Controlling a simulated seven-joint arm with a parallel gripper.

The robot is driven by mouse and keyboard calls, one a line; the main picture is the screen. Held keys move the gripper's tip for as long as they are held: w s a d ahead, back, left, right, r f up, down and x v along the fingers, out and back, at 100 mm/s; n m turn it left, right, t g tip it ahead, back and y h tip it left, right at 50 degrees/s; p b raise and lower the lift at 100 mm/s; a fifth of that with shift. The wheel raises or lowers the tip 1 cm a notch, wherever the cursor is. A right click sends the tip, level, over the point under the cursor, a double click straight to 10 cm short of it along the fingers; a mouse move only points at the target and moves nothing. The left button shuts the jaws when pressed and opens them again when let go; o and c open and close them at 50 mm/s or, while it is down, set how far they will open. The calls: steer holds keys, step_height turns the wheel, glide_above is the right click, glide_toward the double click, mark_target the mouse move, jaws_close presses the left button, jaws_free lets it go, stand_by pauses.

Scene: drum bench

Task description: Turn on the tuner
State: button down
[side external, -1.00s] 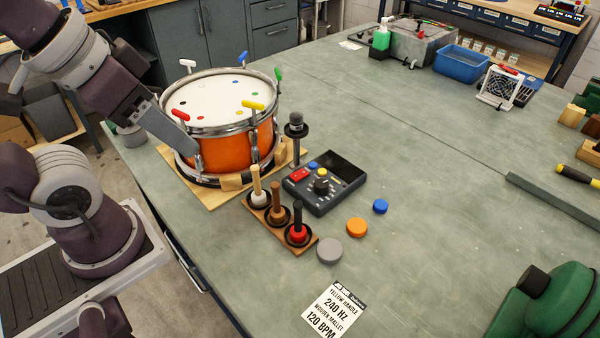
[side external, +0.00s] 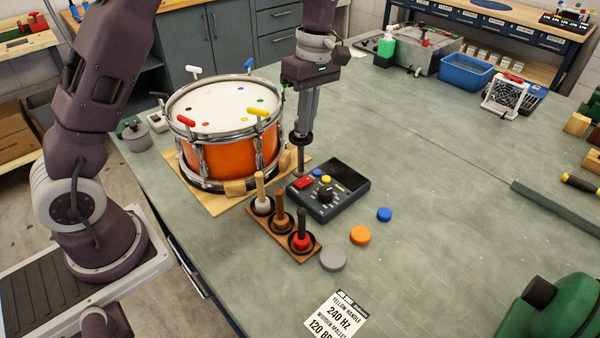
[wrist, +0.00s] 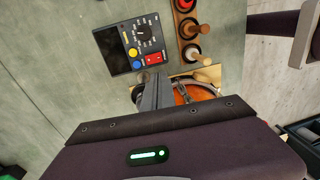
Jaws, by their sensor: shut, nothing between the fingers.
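The tuner (side external: 325,209) is a dark box on the bench, right of the drum. It has a dark screen (side external: 345,174), a red rocker switch (side external: 303,183), blue and yellow buttons and a black knob (side external: 325,193). It shows upright on the bench in the side view and at the top of the wrist view (wrist: 118,62). My gripper (side external: 303,131) is shut and empty, pointing down above the tuner's drum-side edge. In the wrist view its fingertips (wrist: 156,75) lie close to the red switch (wrist: 153,58) in the picture; I cannot tell their height or any contact.
The orange drum (side external: 228,153) with coloured handles stands left of the tuner. A wooden rack (side external: 268,222) of several mallets is in front. A dark stand with a round disc (side external: 301,139) overlaps my fingers. Orange (side external: 360,235), blue and grey discs lie nearby.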

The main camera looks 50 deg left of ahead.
mark_target(299, 184)
steer(key=f, duration=0.4)
steer(key=s+f, duration=0.1)
steer(key=f, duration=0.9)
steer(key=shift+s, duration=0.35)
steer(key=shift+s+f, duration=0.1)
steer(key=shift+f, duration=0.1)
steer(key=shift+w+r, duration=0.3)
steer(key=shift+w, duration=0.5)
